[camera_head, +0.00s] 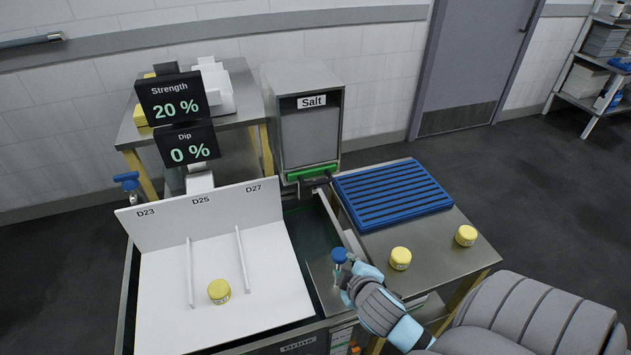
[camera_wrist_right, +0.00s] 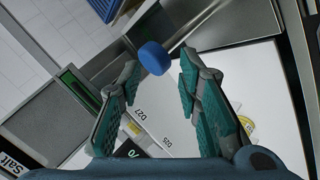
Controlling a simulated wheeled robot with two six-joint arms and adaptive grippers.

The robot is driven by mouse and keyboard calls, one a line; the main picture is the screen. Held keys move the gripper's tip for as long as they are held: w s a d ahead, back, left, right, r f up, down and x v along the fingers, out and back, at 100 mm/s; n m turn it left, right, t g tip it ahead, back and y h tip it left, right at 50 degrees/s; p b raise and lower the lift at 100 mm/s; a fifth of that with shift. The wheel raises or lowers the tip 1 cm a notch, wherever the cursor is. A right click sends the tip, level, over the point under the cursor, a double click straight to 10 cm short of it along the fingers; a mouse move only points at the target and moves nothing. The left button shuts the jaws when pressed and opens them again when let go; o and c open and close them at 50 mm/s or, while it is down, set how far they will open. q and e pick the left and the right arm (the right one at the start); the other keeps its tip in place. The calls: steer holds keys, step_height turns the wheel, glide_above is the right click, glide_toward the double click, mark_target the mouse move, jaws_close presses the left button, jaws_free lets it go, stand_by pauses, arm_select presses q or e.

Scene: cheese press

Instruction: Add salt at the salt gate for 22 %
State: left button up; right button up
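The salt hopper, labelled Salt (camera_head: 311,101), stands behind the brine tank. At its lower edge is a green bar with a dark handle (camera_head: 316,179), the salt gate. The green bar also shows in the right wrist view (camera_wrist_right: 80,89). The Strength display (camera_head: 172,100) reads 20 % and the Dip display (camera_head: 188,145) reads 0 %. My right gripper (camera_head: 345,272) is at the tank's right front, by a blue knob (camera_head: 339,255). In the right wrist view its fingers (camera_wrist_right: 158,68) are apart, with the blue knob (camera_wrist_right: 153,57) near their tips and visible gaps beside it. My left gripper is not in view.
A white divided board (camera_head: 165,290) marked D23, D25 and D27 covers much of the tank; a yellow cheese (camera_head: 219,291) sits in its middle lane. The right table holds a blue slatted rack (camera_head: 392,197) and two yellow cheeses (camera_head: 400,258) (camera_head: 466,235). A blue-handled tap (camera_head: 128,181) is at left.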

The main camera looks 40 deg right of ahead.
mark_target(316, 182)
steer(key=w+d+r+n+t, duration=0.4)
steer(key=w+r+n+t, duration=0.2)
steer(key=w+r+n, duration=0.3)
steer(key=shift+m, duration=0.6)
steer(key=b+x, duration=0.1)
steer(key=x, duration=1.3)
steer(key=shift+w+a, duration=0.1)
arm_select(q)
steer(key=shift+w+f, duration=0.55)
arm_select(e)
steer(key=shift+r, duration=0.15)
steer(key=shift+c, duration=0.6)
jaws_close()
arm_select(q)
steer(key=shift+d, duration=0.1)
